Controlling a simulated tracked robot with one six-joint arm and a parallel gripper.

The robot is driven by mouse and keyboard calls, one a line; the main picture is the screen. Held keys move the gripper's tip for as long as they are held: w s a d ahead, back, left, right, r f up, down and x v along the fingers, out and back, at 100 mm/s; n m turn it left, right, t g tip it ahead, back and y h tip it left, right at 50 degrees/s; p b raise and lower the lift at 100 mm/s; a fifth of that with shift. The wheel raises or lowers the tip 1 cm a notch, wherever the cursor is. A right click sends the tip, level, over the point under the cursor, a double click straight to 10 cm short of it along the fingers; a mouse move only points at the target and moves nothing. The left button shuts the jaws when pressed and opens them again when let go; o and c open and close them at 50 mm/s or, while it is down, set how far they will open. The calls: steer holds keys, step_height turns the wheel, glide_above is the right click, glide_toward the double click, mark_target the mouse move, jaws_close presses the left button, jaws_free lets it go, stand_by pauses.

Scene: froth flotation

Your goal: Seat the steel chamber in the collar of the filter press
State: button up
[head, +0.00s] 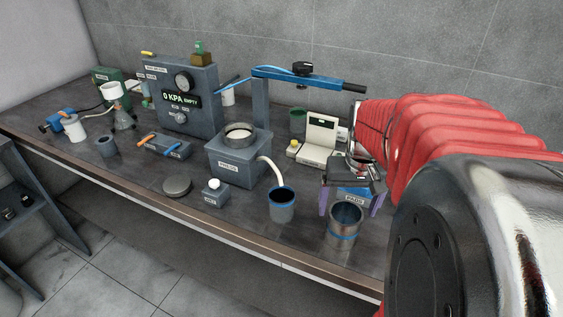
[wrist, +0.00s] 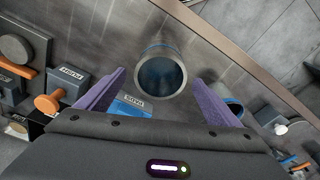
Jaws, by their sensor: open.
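The steel chamber (head: 345,228), an open-topped metal cylinder with a blue band, stands upright on the bench near the front edge. In the wrist view the chamber (wrist: 162,76) shows its round mouth between and just beyond the fingertips. My gripper (head: 350,205) is open and empty, with its purple fingers (wrist: 160,78) spread to either side of the chamber's line. No contact can be seen. The filter press (head: 235,166) is a grey box to the left, labelled PRESS. Its dark round collar (head: 241,131) is on top, with a pale surface inside.
A blue-grey cup (head: 282,207) stands between press and chamber, under the press's pale hose (head: 270,172). A blue labelled box (head: 353,195) is behind the chamber. A grey disc (head: 177,187) and small box (head: 215,193) lie before the press.

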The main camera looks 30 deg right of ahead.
mark_target(345, 215)
steer(key=f, duration=0.4)
steer(key=shift+w, duration=0.2)
stand_by(0.3)
steer(key=c, duration=1.8)
steer(key=shift+r, duration=0.1)
step_height(345, 215, up, 10)
stand_by(0.3)
